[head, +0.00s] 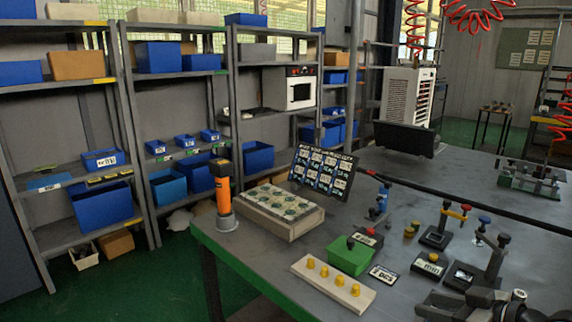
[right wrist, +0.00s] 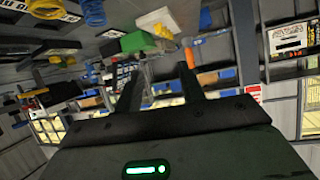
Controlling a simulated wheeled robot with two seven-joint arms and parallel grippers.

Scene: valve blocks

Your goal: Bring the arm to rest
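My right gripper (head: 468,303) is at the lower right of the head view, dark and partly cut off by the bottom edge. It is over the near right part of the grey table (head: 330,240). In the right wrist view its two dark fingers (right wrist: 160,88) stand apart with nothing seen between them, so it is open and empty. The valve blocks (head: 435,240) stand on the table just beyond the gripper. I cannot tell how high the gripper is above the table. My left gripper is not in view.
A green bin (head: 349,256), a cream block with yellow knobs (head: 333,284), a box with round parts (head: 278,211) and an orange-and-black tool (head: 224,190) stand on the table. A label board (head: 323,172) stands behind. Shelves (head: 130,130) with blue bins line the left.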

